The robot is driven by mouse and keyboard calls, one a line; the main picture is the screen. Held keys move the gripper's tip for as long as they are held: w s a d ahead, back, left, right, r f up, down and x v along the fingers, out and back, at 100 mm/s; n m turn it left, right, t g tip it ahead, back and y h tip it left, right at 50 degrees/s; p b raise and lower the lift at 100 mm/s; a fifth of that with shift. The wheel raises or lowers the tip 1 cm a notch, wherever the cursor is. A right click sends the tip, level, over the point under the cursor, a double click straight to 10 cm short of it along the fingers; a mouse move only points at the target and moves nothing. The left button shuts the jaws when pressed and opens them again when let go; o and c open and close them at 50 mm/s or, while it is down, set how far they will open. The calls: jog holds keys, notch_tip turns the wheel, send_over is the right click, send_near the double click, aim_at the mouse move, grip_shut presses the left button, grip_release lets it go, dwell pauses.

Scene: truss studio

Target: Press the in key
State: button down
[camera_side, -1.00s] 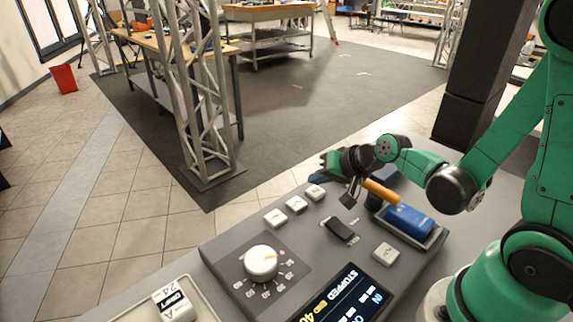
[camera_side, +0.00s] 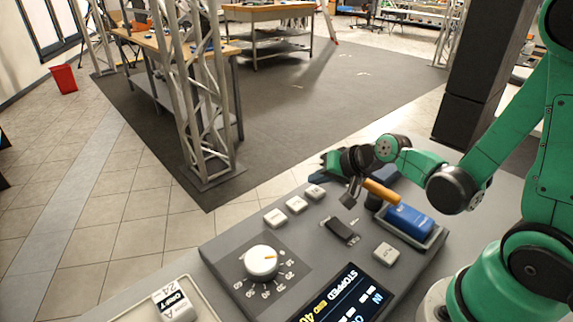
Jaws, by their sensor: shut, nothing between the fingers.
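A grey control panel (camera_side: 222,254) carries several white keys. Three stand in a slanted row: a near one (camera_side: 275,217), a middle one (camera_side: 296,204) and a far one (camera_side: 315,191). Another white key (camera_side: 386,253) sits apart, right of the display. The marks on the keys are too small to read, so I cannot tell which is the in key. My gripper (camera_side: 348,200) is shut and empty, pointing down just right of the far key, above the panel and apart from the keys as far as I can tell. The display (camera_side: 345,297) reads "STOPPED" and "IN".
A white dial (camera_side: 261,262) stands left of the display. A black rocker switch (camera_side: 341,230) is just below my gripper. A blue block (camera_side: 408,219) lies in a grey tray at right, with an orange cylinder (camera_side: 380,190) beside it. A white labelled block (camera_side: 173,304) is at lower left.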

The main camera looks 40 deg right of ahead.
aim_at(318, 193)
jog(key=shift+r, duration=0.1)
jog(key=shift+r, duration=2.4)
jog(key=s+a+r+n+g+h, duration=0.1)
jog(key=s+a+r+n+g, duration=0.1)
jog(key=s+n, duration=0.4)
jog(key=shift+a+r+n, duration=0.45)
jog(key=shift+a+n, duration=0.25)
jog(key=shift+n, duration=0.2)
jog(key=shift+r, duration=0.1)
